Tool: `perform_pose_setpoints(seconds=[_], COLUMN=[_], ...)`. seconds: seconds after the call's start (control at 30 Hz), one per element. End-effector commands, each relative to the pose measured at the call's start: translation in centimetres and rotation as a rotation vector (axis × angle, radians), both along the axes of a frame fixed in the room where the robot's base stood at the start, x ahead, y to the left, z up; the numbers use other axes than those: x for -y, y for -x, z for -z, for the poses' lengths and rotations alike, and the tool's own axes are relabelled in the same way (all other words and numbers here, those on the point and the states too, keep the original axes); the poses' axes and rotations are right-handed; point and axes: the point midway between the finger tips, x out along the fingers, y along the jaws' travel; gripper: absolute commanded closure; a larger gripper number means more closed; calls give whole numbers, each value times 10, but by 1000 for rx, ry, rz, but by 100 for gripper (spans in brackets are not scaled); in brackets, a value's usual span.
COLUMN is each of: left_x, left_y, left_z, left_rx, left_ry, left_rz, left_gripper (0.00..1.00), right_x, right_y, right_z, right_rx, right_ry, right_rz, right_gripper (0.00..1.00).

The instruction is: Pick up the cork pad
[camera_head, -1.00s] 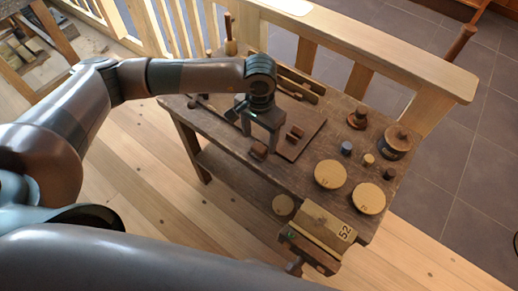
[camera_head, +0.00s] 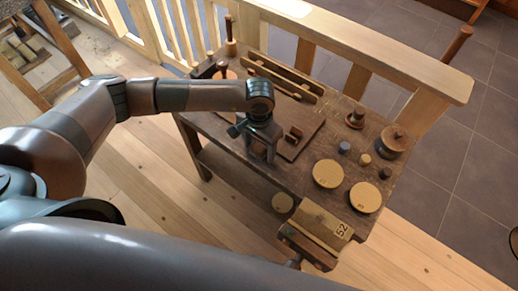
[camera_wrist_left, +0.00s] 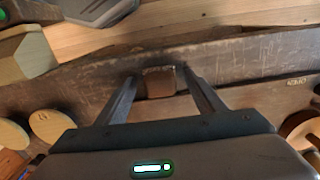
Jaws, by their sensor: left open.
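A small brown block, which I take to be the cork pad (camera_wrist_left: 160,82), lies near the edge of the wooden workbench (camera_head: 230,148). In the left wrist view it sits between the two fingers of my left gripper (camera_wrist_left: 161,79), which are apart. In the head view my left gripper (camera_head: 262,153) points down over the bench's near edge and largely hides the block. Whether the fingers touch it I cannot tell. My right gripper is not in view.
Another brown block (camera_head: 295,133) lies on a dark board (camera_head: 310,128) just right of the gripper. Two round pale discs (camera_head: 328,174) (camera_head: 365,197), several small spools and a vise (camera_head: 310,248) are farther right. A wooden railing (camera_head: 365,58) runs behind.

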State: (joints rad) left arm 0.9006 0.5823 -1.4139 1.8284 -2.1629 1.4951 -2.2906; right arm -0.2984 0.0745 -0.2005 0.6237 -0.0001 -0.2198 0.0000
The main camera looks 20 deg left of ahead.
Motion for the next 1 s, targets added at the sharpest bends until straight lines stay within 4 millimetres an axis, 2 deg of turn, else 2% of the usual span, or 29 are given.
perform_pose_setpoints(seconds=[0.17, 0.33, 0.73, 1.0], left_x=[0, 0, 0, 0], left_y=[0, 0, -1, -1], left_z=[0, 0, -3, -24], left_rx=[0, 0, 1, 3], left_ry=[0, 0, 0, 1], left_rz=[0, 0, 0, 0], left_gripper=[40, 81, 82, 82], right_x=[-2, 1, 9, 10], right_y=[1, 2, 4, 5], right_z=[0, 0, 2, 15], right_rx=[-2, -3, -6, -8], right_ry=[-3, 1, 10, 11], right_rz=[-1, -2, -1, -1], right_gripper=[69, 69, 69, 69])
